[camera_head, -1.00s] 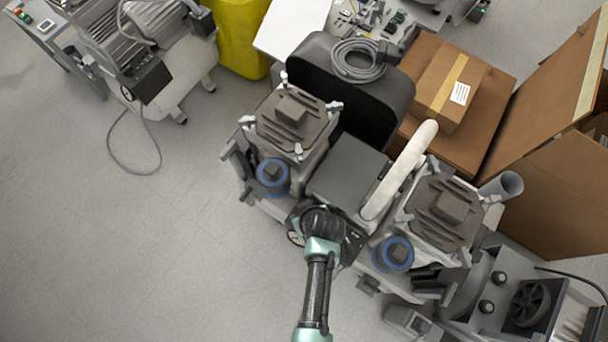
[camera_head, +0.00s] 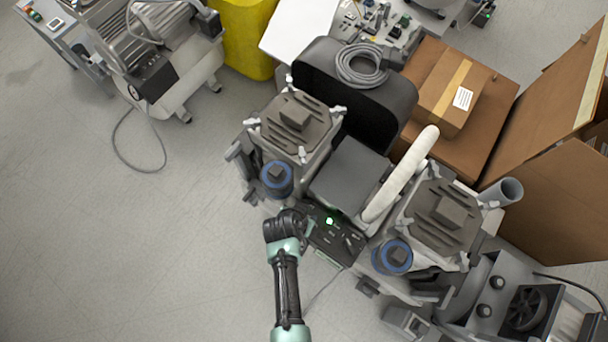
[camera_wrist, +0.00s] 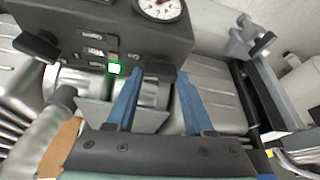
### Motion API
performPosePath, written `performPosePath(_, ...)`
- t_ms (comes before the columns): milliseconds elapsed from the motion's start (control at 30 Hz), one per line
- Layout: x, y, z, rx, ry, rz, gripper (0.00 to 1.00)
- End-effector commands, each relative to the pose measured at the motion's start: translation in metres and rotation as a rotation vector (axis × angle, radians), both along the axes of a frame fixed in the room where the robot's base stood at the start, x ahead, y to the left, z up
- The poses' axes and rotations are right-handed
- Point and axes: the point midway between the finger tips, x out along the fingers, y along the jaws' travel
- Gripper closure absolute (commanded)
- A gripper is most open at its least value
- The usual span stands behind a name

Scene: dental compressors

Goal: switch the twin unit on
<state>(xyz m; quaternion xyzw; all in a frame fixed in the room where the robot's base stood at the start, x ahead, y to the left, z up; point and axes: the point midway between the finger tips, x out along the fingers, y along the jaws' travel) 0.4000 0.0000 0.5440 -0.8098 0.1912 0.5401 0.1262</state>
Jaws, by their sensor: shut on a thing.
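The twin unit has two ribbed motor heads, left (camera_head: 296,118) and right (camera_head: 440,215), with a dark control box (camera_head: 345,247) between them at the front. A small green light (camera_head: 329,221) glows on the box. The wrist view shows the dark box (camera_wrist: 60,18), the lit green square (camera_wrist: 114,68), labels beside it and a round gauge (camera_wrist: 160,8). My gripper (camera_wrist: 160,76) has its blue fingertips at the box's lower edge, shut on a dark part there. The fingers stand apart around it, right of the light. In the head view my wrist hides the fingertips.
A coiled grey hose (camera_head: 360,65) lies on the black case behind the unit. Cardboard boxes (camera_head: 455,85) stand at the back right. Another compressor (camera_head: 165,60) stands at the upper left, its cable on the floor. The floor at the left is open.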

Motion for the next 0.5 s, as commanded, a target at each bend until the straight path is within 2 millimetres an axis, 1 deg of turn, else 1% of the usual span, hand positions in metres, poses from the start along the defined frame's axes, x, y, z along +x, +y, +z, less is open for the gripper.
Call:
performPosePath(200,-0.0006,0.0009,-0.0017,0.002,0.002,-0.113,1.0)
performPosePath(500,-0.0006,0.0015,-0.001,0.004,0.003,-0.178,1.0)
